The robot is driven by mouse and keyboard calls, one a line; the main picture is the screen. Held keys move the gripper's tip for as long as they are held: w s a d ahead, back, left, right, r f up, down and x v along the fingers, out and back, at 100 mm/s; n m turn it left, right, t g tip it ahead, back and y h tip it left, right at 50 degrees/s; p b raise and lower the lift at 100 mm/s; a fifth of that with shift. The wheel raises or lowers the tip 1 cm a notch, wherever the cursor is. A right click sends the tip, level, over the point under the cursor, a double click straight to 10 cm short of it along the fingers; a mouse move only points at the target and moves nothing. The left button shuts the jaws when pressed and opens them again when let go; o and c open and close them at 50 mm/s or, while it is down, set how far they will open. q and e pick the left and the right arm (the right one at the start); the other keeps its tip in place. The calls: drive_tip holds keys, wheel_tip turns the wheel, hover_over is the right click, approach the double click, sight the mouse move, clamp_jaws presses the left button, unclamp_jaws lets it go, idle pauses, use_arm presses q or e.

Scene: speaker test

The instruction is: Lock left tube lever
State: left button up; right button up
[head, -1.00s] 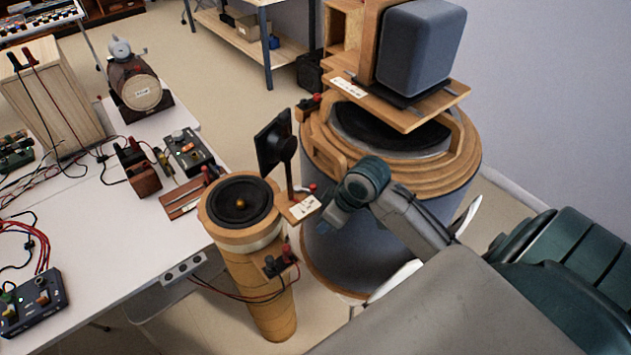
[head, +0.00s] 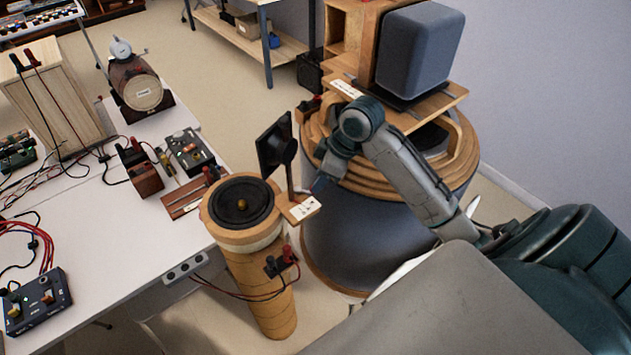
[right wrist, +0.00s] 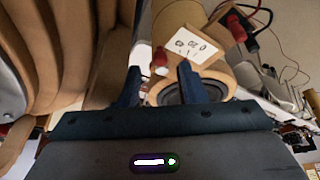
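The left tube (head: 262,290) is a tall tan cylinder with a black speaker cone (head: 243,202) on top. A small wooden bracket with a white label (head: 304,209) juts from its upper right side. In the right wrist view, the label (right wrist: 185,44) and a small red lever knob (right wrist: 161,62) appear just beyond my fingers; in the head view I cannot make out the knob. My right gripper (head: 322,182) is beside the bracket, above and right of it. Its two fingers (right wrist: 160,84) are apart and appear empty, with the knob between them in the picture. My left gripper is out of view.
A dark square panel (head: 273,146) stands on a post by the tube. A large wood-topped drum (head: 345,245) is behind my right arm and carries a grey speaker (head: 420,48). A white table (head: 110,235) with wired devices lies left. Red and black terminals (head: 281,262) stick out of the tube.

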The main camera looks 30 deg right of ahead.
drive_tip(key=shift+p+x, duration=0.3)
drive_tip(key=shift+x, duration=1.75)
drive_tip(key=shift+s, duration=0.1)
clamp_jaws()
